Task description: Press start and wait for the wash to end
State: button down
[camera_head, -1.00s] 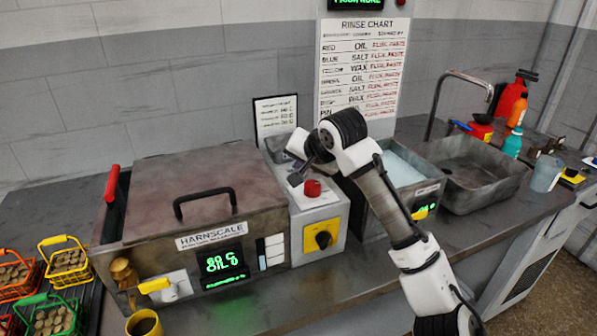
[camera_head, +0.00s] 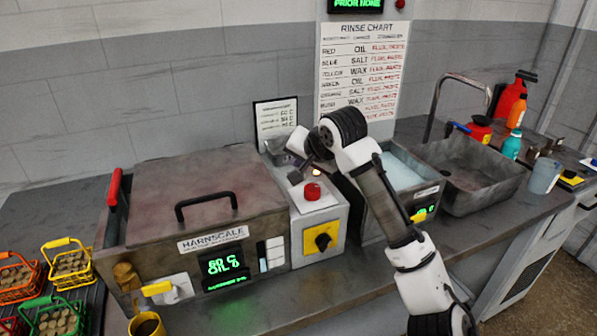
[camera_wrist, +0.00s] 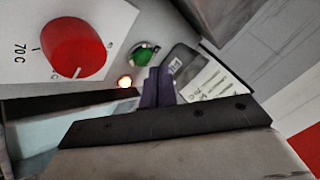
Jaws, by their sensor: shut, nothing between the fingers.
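The washer (camera_head: 200,215), labelled HARNSCALE, has its lid down. My gripper (camera_head: 297,177) is over the control box. In the wrist view its shut, empty fingers (camera_wrist: 158,86) are just below the green button; contact cannot be told.
A liquid-filled tank (camera_head: 408,168) and a sink (camera_head: 470,180) with a tall tap stand right. Coloured baskets (camera_head: 70,262) of parts and a yellow mug (camera_head: 146,325) are at left. A rinse chart (camera_head: 362,68) hangs behind. The counter front is partly clear.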

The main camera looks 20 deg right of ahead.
notch_tip(320, 180, up, 5)
jog(key=p, duration=0.4)
jog(key=shift+f, duration=0.15)
dwell(0.9)
